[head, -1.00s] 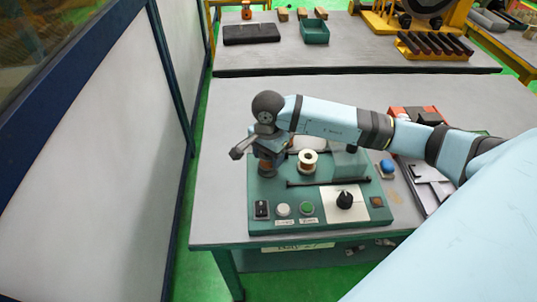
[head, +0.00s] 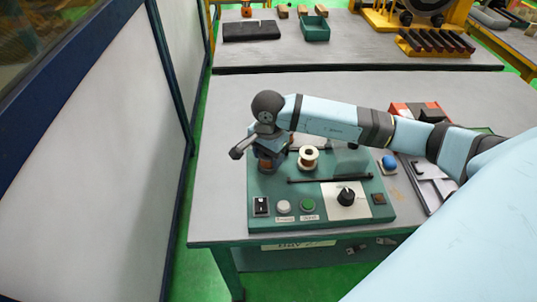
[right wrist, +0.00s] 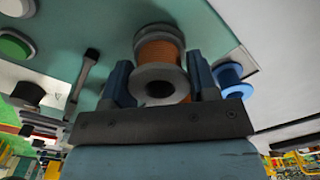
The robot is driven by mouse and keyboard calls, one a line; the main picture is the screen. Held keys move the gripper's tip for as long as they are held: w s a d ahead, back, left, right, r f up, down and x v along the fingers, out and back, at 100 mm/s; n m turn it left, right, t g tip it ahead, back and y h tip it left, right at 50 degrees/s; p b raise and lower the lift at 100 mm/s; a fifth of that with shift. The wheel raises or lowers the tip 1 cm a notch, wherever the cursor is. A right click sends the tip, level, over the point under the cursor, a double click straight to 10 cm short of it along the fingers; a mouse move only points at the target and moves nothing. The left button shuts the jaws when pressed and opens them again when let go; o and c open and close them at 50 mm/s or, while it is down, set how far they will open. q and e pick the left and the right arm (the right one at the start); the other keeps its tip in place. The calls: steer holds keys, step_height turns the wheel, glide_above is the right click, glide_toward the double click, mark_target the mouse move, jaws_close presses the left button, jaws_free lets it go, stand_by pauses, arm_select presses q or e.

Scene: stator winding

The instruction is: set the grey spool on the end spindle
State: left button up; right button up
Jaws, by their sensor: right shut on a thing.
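My right gripper (head: 268,158) hangs over the left rear part of the green winding machine (head: 330,222), pointing down. In the right wrist view its two fingers (right wrist: 158,88) are shut on a grey-flanged spool (right wrist: 153,73) wound with copper-coloured wire. A white spool (head: 308,157) with a tan core stands on the machine to the right of the gripper. The end spindle cannot be made out; the gripper may hide it. My left gripper is not in view.
A blue spool (head: 389,162) lies right of the machine; it also shows in the right wrist view (right wrist: 230,81). The machine carries a black bar (head: 330,179), buttons and a black knob (head: 346,196). The table's left rear (head: 225,110) is clear.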

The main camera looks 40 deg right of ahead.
steer(key=shift+f+b, duration=0.1)
steer(key=shift+b, duration=0.2)
stand_by(0.4)
steer(key=o, duration=1.2)
steer(key=shift+o, duration=0.2)
steer(key=shift+r+p, duration=1.55)
steer(key=shift+r, duration=2)
